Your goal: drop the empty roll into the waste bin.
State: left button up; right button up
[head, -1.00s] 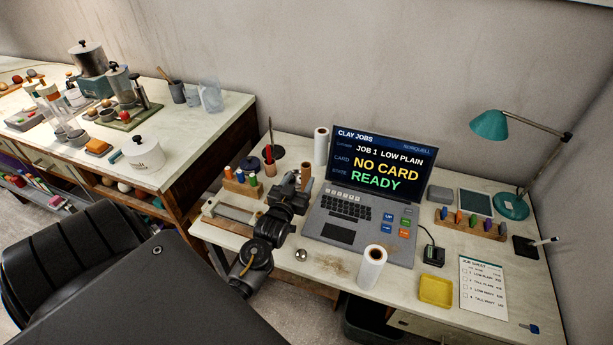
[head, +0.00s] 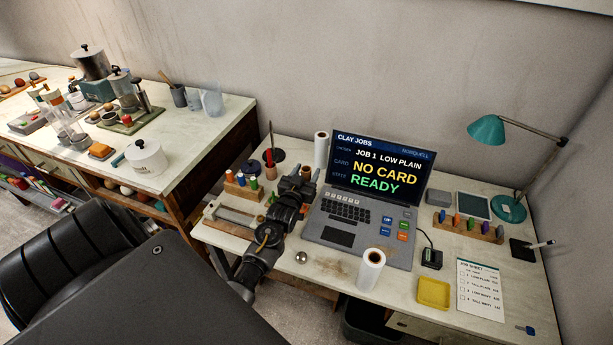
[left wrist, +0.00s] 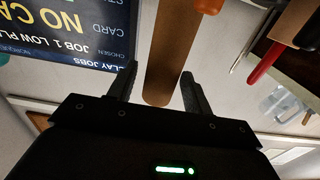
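The empty roll is a bare brown cardboard tube (head: 306,172). It stands on the desk left of the laptop, mostly hidden behind my left gripper (head: 297,183) in the head view. In the left wrist view the tube (left wrist: 165,50) reaches down between the two fingertips of my left gripper (left wrist: 160,68). The fingers are apart, with a visible gap on the left finger's side, so the gripper looks open around the tube's end. A dark waste bin (head: 366,326) stands on the floor under the desk's front edge, partly hidden. My right gripper is not in view.
The laptop (head: 340,215) is close right of my left gripper. White rolls stand at the front (head: 371,270) and behind the gripper (head: 321,149). A wooden rack with colored tools (head: 243,190) is to its left. A yellow tray (head: 433,293) lies at front right.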

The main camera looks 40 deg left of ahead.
pick_arm(q)
grip_shut()
jog(key=shift+r, duration=0.65)
jog(key=s+d+r+b, duration=0.2)
jog(key=s+d+r, duration=0.2)
jog(key=s+r, duration=0.7)
jog(key=shift+s+d+r, duration=0.2)
jog(key=shift+s+r, duration=0.15)
jog(key=shift+s, duration=0.8)
jog(key=shift+f, duration=0.1)
